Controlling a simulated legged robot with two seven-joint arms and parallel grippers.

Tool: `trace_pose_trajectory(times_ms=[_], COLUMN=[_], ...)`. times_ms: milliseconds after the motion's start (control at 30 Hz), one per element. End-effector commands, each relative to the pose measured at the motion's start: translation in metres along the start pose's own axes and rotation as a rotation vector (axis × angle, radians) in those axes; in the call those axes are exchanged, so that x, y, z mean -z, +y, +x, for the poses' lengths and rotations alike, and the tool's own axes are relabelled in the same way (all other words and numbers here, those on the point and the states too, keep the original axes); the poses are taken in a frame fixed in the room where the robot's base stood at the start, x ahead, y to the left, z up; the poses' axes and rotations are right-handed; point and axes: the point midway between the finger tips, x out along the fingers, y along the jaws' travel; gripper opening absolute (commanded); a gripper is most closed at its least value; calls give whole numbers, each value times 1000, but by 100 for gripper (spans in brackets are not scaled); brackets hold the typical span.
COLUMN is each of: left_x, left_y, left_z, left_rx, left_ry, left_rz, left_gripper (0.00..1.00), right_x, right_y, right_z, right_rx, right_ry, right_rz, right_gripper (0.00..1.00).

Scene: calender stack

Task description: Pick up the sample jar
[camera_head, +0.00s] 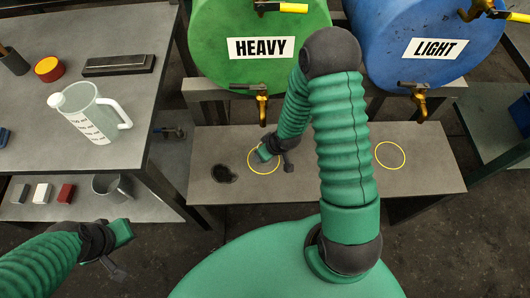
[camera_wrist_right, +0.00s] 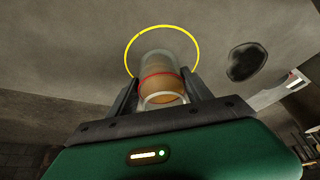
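The sample jar (camera_wrist_right: 160,82) is a small clear jar with amber-brown contents and a red line around it. In the right wrist view it sits between the two fingers of my right gripper (camera_wrist_right: 162,90), which lie close against both its sides. It overlaps the yellow ring (camera_wrist_right: 128,42) on the grey bench. In the head view my right gripper (camera_head: 272,158) is at the left yellow ring (camera_head: 263,173) below the HEAVY drum, and the jar is hidden there. My left gripper (camera_head: 117,246) is low at the left, away from the jar; its fingers are not clear.
The green HEAVY drum (camera_head: 262,75) and blue LIGHT drum (camera_head: 440,70) have taps above the bench (camera_head: 330,150). A dark stain (camera_head: 224,174) lies left of the ring. A second ring (camera_head: 390,155) is empty. A white jug (camera_head: 92,112) stands on the left table (camera_head: 35,95).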

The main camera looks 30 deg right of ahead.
Motion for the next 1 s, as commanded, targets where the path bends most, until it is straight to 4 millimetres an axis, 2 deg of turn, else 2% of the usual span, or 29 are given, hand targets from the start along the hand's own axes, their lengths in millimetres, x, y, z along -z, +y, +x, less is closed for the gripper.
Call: trace_pose_trajectory(times_ms=[67,400,767,1000], left_x=[0,0,0,1], left_y=[0,0,0,0], left_z=[0,0,-1,-6], left_rx=[0,0,0,0], left_ry=[0,0,0,0], left_rz=[0,0,0,0], left_gripper=[0,0,0,0], right_x=[0,1,2,8], right_y=[0,0,0,0], right_z=[0,0,-3,-16], right_rx=[0,-1,-1,-1], right_ry=[0,1,1,3], right_rz=[-1,-1,-1,-1], right_gripper=[46,1,0,0])
